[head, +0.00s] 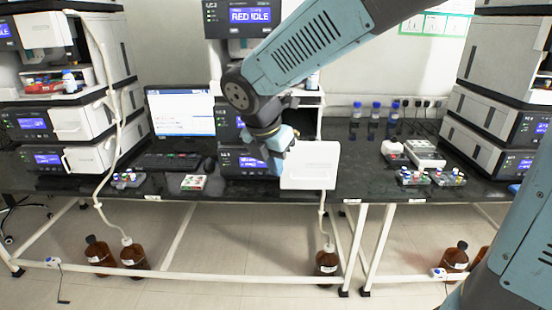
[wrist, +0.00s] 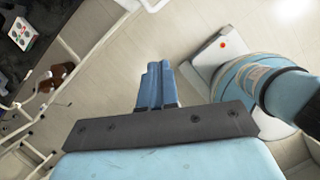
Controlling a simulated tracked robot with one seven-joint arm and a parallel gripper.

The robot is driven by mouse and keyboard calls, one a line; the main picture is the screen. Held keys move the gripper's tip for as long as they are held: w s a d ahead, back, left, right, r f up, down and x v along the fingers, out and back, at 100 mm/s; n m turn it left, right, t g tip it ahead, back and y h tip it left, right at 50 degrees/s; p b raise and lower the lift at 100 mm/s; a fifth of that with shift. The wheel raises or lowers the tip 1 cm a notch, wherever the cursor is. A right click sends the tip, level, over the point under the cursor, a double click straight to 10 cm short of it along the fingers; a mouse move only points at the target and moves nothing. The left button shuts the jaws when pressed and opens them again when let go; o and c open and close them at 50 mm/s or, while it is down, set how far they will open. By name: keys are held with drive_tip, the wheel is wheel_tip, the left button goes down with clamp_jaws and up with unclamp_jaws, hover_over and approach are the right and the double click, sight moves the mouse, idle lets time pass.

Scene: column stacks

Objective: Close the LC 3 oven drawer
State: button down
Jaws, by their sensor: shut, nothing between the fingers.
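The LC 3 stack stands at the centre of the bench in the head view, with its display (head: 250,15) at the top. Its oven drawer (head: 310,166) shows as a white front panel standing out low on the right of the stack, so the drawer is open. My gripper (head: 279,150) is at the left edge of that panel, and my arm hides part of the stack. Whether it touches the panel cannot be told. In the wrist view my gripper (wrist: 158,85) has its blue fingers together with nothing between them. The drawer cannot be made out there.
A monitor (head: 181,111) and keyboard (head: 165,161) are left of the stack. A small box of vials (head: 193,183) lies near the bench's front edge. Other instrument stacks stand at left (head: 80,125) and right (head: 490,130). Brown bottles (head: 327,260) stand on the floor below.

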sight(309, 165)
drive_tip(key=shift+w+d+f, duration=0.55)
drive_tip(key=shift+w+f, duration=0.3)
drive_tip(key=shift+f, duration=0.1)
drive_tip(key=shift+w+d+f, duration=0.55)
drive_tip(key=shift+w+f, duration=0.3)
drive_tip(key=shift+f, duration=0.15)
drive_tip(key=shift+w+d+f, duration=0.55)
drive_tip(key=shift+w+f, duration=0.3)
drive_tip(key=shift+f, duration=0.1)
drive_tip(key=shift+d, duration=0.1)
